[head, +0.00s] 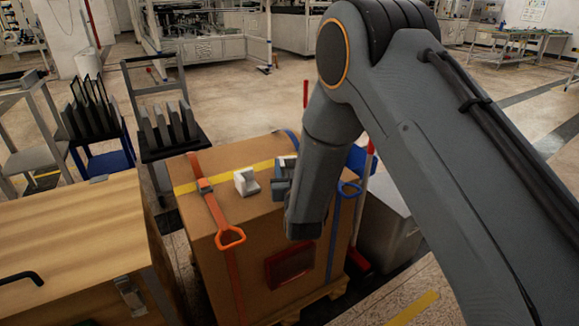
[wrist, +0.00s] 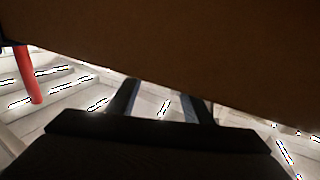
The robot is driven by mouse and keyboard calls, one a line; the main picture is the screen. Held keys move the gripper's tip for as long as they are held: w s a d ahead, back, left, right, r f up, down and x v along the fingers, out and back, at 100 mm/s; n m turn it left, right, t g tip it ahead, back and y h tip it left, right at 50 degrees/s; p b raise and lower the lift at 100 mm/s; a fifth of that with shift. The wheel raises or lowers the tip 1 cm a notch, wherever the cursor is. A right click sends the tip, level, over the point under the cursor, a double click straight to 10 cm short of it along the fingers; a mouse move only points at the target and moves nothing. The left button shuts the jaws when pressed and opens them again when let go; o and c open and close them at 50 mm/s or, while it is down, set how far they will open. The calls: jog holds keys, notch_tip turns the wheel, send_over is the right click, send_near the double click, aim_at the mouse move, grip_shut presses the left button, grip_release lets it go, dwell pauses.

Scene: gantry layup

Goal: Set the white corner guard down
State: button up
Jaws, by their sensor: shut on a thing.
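The white corner guard (head: 246,182) is a small, pale, notched block. In the head view it shows over the top of the strapped cardboard box (head: 255,243), near the yellow stripe. I cannot tell whether the guard touches the box. In the wrist view the two dark fingers of my gripper (wrist: 162,98) run up behind a large brown surface (wrist: 170,45), which hides their tips. The guard does not show clearly there.
An orange strap (head: 215,210) and a blue strap (head: 337,230) run over the box. A wooden-topped bench (head: 80,225) stands at the left, with racks of dark panels (head: 168,128) behind. A grey case (head: 388,230) stands right of the box.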

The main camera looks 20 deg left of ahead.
jog(key=shift+f, duration=0.15)
jog(key=o, duration=1)
jog(key=shift+r, duration=0.2)
jog(key=v, duration=1.2)
jog(key=s+d+r+m+g+h, duration=0.1)
jog(key=d+r+g+h, duration=0.1)
jog(key=d+g, duration=0.35)
jog(key=s+d+r+m+g+h, duration=0.1)
jog(key=d+r+g+h, duration=0.15)
jog(key=d, duration=0.55)
jog(key=s+d+r+g+h, duration=0.1)
jog(key=s+d+r+g, duration=0.1)
jog(key=s+d, duration=0.4)
jog(key=s+d+r+g+h, duration=0.1)
jog(key=s+d+r+g, duration=0.1)
jog(key=s+d, duration=0.3)
jog(key=s+d+r+g+h, duration=0.1)
jog(key=s+d+g, duration=0.3)
jog(key=s, duration=0.8)
jog(key=shift+s+d+r+m+p, duration=0.2)
jog(key=shift+d+r, duration=0.05)
jog(key=shift+d, duration=0.45)
jog(key=shift+s+d+r+m+p, duration=0.15)
jog(key=shift+d+r+m+p, duration=0.1)
jog(key=shift+d, duration=0.4)
